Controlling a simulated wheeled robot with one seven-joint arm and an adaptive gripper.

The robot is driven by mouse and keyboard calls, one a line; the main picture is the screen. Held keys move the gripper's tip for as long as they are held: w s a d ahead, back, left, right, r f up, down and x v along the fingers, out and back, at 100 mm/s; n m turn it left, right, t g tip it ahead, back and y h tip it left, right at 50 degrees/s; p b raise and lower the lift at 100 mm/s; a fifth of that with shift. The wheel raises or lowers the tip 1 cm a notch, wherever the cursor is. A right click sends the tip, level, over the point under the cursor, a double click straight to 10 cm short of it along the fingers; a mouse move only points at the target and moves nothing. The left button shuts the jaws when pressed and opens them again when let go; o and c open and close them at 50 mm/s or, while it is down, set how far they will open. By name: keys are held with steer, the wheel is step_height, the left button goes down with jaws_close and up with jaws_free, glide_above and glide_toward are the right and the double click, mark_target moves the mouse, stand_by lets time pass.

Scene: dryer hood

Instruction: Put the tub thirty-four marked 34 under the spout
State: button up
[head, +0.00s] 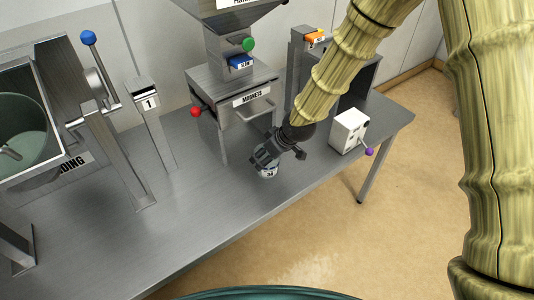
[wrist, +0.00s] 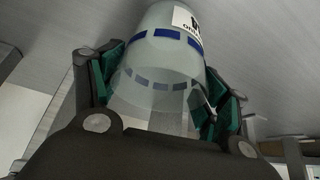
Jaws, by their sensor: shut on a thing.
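The tub (head: 267,173) marked 34 is a small clear container with a white label, near the front of the metal table. My gripper (head: 265,158) is shut on it from above in the head view. In the wrist view the tub (wrist: 165,55) stands between the dark, green-padded fingers (wrist: 160,85); it is see-through with blue dashes and part of its label. The hopper stand labelled MAGNETS (head: 250,97) is just behind the gripper. A spout is not clearly seen. I cannot tell whether the tub touches the table.
A white box (head: 348,131) with a purple knob sits at the table's right end. A post marked 1 (head: 150,108) and a drum (head: 25,130) stand at left. A red knob (head: 196,112) sticks out from the stand. The table's front middle (head: 200,220) is bare.

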steer(key=shift+f, duration=0.15)
steer(key=o, duration=1)
steer(key=shift+s+d+r, duration=0.15)
steer(key=shift+d+r, duration=0.05)
steer(key=shift+r, duration=0.4)
steer(key=b+v, duration=0.1)
steer(key=v, duration=1)
steer(key=shift+f, duration=0.1)
